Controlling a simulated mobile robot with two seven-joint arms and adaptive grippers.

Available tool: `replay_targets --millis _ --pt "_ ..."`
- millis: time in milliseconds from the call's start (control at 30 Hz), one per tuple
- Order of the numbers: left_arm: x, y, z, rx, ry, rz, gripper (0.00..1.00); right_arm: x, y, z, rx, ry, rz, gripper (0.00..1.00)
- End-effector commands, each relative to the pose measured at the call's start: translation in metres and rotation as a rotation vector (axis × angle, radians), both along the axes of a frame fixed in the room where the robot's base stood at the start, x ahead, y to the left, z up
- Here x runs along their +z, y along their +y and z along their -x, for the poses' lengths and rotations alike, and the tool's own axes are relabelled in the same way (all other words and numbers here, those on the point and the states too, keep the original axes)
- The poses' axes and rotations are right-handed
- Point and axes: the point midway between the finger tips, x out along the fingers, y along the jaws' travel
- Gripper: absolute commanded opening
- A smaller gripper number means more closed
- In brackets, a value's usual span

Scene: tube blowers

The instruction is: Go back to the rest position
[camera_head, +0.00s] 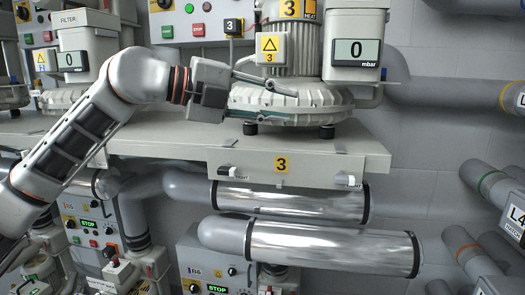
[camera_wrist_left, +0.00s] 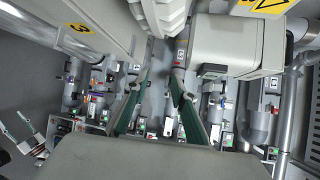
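My left gripper (camera_head: 292,105) reaches in from the left beside blower 3 (camera_head: 315,100), at the left front of its round finned housing. Its two fingers are spread apart, one above the other, with nothing seen between them. In the left wrist view the gripper (camera_wrist_left: 165,70) also shows a gap between its green-padded fingers. I cannot tell whether the fingers touch the housing. My right gripper does not show in the head view; a small jointed shape (camera_wrist_left: 32,142) at the left edge of the wrist view may be it, but this is unclear.
Blower 3 stands on a shelf (camera_head: 190,140) with a front panel marked 3 (camera_head: 282,165). A gauge box (camera_head: 357,52) reading 0 is on its right. Two silver pipes (camera_head: 310,246) run below. A filter unit (camera_head: 88,45) stands behind my left arm. Pipes (camera_head: 490,185) line the right side.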

Motion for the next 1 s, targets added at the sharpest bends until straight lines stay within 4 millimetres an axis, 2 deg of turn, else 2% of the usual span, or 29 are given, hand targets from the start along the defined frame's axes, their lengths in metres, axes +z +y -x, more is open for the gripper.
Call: replay_targets --millis 33,200,333,467,667,767,867,1000 --pt "-0.018 -0.008 0.006 -0.049 0.033 0.047 0.26 0.004 0.001 -0.001 0.000 -0.004 -0.002 0.40" --pt "-0.059 -0.022 0.021 -0.164 0.114 0.233 0.26 0.008 0.002 0.000 0.000 -0.004 -0.007 0.40" --pt "-0.086 -0.022 0.029 -0.201 0.181 0.396 0.26 0.008 0.003 0.001 0.000 0.001 -0.010 0.40" --pt "-0.112 -0.013 0.031 -0.193 0.251 0.566 0.26 0.007 0.004 0.004 0.000 0.009 -0.013 0.40" --pt "-0.162 0.016 0.024 -0.090 0.370 0.816 0.26 0.012 0.006 0.007 0.000 0.010 -0.019 0.40" --pt "-0.195 0.036 0.020 -0.001 0.435 0.926 0.26 0.016 0.006 0.006 -0.001 0.007 -0.023 0.40" --pt "-0.235 0.057 0.017 0.109 0.504 1.022 0.26 0.019 0.007 0.005 -0.001 0.005 -0.026 0.40" --pt "-0.301 0.091 0.019 0.293 0.610 1.126 0.26 0.021 0.008 0.004 -0.002 0.004 -0.030 0.40"
